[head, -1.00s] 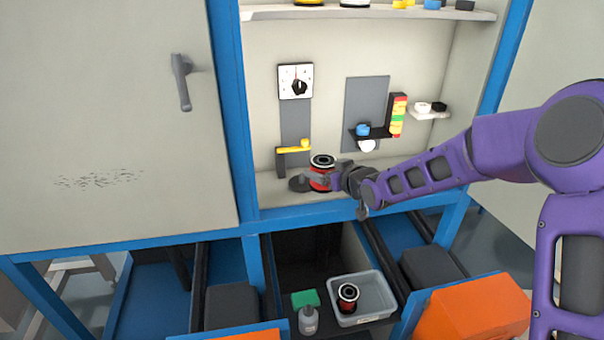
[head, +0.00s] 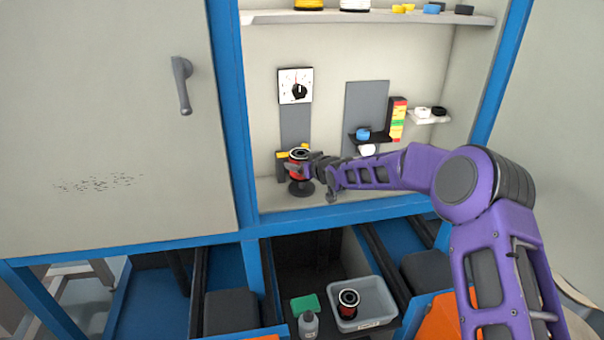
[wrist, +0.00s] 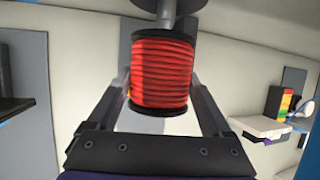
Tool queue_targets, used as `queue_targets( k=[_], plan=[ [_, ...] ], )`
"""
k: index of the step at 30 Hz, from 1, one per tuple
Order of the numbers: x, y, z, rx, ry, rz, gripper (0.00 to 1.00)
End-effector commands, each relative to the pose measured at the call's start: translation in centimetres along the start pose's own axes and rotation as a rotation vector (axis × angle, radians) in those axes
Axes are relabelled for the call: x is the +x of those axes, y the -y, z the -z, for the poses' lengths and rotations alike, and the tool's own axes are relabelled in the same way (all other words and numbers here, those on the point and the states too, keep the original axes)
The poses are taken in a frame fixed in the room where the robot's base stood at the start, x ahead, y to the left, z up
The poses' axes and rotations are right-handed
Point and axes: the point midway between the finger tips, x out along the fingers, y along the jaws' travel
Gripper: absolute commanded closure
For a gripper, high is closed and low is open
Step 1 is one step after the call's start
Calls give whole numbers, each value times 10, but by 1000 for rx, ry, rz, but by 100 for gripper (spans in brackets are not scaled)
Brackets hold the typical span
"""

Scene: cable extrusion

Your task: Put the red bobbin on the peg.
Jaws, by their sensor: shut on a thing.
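In the head view the red bobbin (head: 297,168) is upright, with a black top rim and a dark centre hole. My gripper (head: 304,169) is shut on its sides, reaching in from the right. A dark round base (head: 300,188) stands on the cabinet floor directly below the bobbin. I take it for the peg's base; the peg's shaft is not clearly visible. In the wrist view the bobbin (wrist: 162,75) sits between both fingers, and a grey disc with a stem (wrist: 170,8) shows at its upper end. I cannot tell whether bobbin and base touch.
A yellow bar (head: 282,154) is close behind the bobbin. A dial (head: 295,86) hangs above. A small dark shelf (head: 372,138) and a coloured stack (head: 398,117) are to the right. Another red-and-black bobbin (head: 348,303) lies in the grey bin (head: 376,318) below.

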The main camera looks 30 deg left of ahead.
Motion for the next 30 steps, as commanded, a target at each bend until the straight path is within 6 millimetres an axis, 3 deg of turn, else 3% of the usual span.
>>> queue_targets(
  k=[2, 3, 6, 17, 18, 20, 30],
  plan=[
    [6, 0, -15, 0, 3, 0, 89],
    [9, 0, -21, 0, 2, 1, 99],
    [13, 1, -32, 0, 3, 1, 100],
    [14, 0, -36, 0, 1, 0, 100],
    [14, 0, -34, 0, 2, 0, 9],
    [13, 0, -34, 0, 2, 0, 0],
    [11, 0, -29, -1, 1, 0, 0]
  ],
)
